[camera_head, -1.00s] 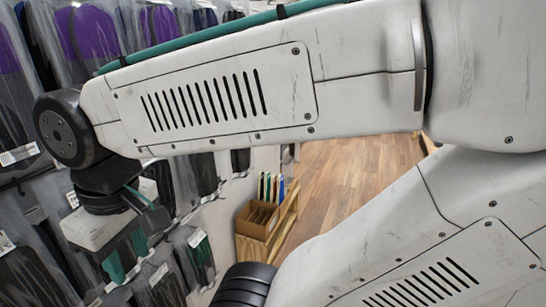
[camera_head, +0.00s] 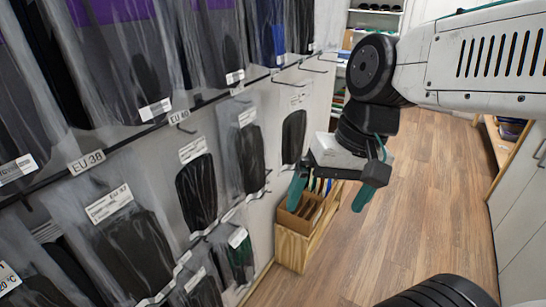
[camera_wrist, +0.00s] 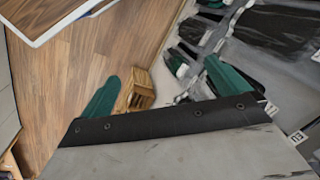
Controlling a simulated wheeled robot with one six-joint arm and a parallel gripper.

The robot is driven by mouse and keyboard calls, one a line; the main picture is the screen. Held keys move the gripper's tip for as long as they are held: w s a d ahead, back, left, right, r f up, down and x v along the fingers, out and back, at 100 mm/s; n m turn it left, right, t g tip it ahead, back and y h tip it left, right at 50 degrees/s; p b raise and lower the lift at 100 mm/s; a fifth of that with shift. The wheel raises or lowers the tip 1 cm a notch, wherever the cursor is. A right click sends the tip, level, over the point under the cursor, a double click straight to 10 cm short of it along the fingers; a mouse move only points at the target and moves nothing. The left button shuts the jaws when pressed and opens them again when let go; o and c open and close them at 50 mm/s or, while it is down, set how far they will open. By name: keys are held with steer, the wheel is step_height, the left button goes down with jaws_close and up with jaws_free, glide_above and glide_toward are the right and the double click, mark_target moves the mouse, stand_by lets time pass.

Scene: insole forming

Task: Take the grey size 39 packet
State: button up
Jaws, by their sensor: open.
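Clear packets with dark insoles hang on the wall at left in the head view. One large grey-black packet (camera_head: 140,245) has a label that seems to read EU 47. Others, such as a packet (camera_head: 196,190) in the middle and a packet (camera_head: 245,150) beside it, have labels too small to read. I cannot tell which one is the grey size 39 packet. My gripper (camera_head: 330,197) has green fingers spread apart and empty, to the right of the hanging packets and touching none. The fingers also show in the wrist view (camera_wrist: 162,75).
A wooden crate with a cardboard box (camera_head: 292,245) stands on the floor below my gripper. Rail tags (camera_head: 86,162) read EU 38 and EU 40. Wooden floor (camera_head: 430,200) lies open to the right. White cabinets (camera_head: 520,220) stand at the far right.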

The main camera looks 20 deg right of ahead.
steer(key=w+a+m+y, duration=0.4)
steer(key=w+m, duration=0.2)
steer(key=w, duration=0.2)
steer(key=m+t+y, duration=0.1)
steer(key=m+t, duration=0.8)
steer(key=m, duration=1.1)
glide_toward(255, 143)
steer(key=x, duration=0.8)
steer(key=shift+w+f, duration=0.15)
steer(key=shift+f, duration=0.1)
steer(key=c, duration=1.3)
steer(key=shift+c, duration=0.2)
steer(key=shift+r, duration=0.15)
